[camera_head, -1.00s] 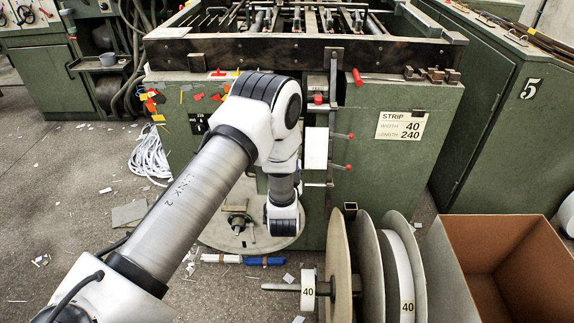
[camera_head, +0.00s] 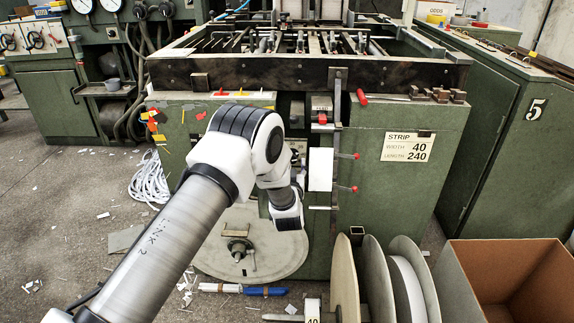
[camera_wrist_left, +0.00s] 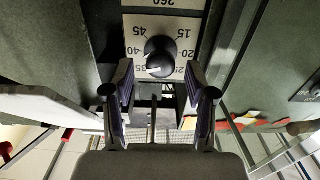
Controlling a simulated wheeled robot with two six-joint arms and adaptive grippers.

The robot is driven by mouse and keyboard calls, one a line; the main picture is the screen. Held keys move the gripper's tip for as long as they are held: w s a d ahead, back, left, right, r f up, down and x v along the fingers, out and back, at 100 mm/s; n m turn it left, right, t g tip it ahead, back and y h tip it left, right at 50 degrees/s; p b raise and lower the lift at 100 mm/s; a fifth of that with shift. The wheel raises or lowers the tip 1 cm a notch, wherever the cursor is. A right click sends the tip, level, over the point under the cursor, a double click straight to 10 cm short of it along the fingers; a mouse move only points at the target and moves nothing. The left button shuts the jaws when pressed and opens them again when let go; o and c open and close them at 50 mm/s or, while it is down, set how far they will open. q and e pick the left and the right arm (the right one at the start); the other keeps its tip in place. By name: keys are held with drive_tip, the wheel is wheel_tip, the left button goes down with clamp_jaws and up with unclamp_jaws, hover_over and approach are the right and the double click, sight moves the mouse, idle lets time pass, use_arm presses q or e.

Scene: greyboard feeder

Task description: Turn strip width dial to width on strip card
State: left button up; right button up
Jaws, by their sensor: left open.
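The strip card (camera_head: 408,147) on the green machine front reads width 40, length 240. In the left wrist view, the strip width dial is a black round knob (camera_wrist_left: 160,55) on a pale scale plate (camera_wrist_left: 133,30). Its numbers appear upside down, including 15, 20, 35, 40 and 45. A pale mark on the knob slants to the lower left; its exact reading is unclear. My left gripper (camera_wrist_left: 160,88) is open, its two dark fingers below the knob on either side, apart from it. In the head view, my wrist hides the fingers and I cannot make out the dial.
A white plate (camera_head: 320,169) and red-tipped levers (camera_head: 354,156) stick out right of my wrist. A round disc (camera_head: 272,258) is below. Reels (camera_head: 345,275) and an open cardboard box (camera_head: 455,280) stand at the lower right. Another green cabinet (camera_head: 490,140) is further right.

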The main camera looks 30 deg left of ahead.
use_arm(q)
drive_tip(key=x, duration=0.3)
drive_tip(key=shift+a+f, duration=0.1)
drive_tip(key=shift+f, duration=0.05)
clamp_jaws()
drive_tip(key=shift+r+m+p, duration=0.2)
drive_tip(key=shift+m+p, duration=0.1)
drive_tip(key=shift+m, duration=0.3)
drive_tip(key=shift+f+m, duration=0.15)
drive_tip(key=shift+m, duration=0.75)
unclamp_jaws()
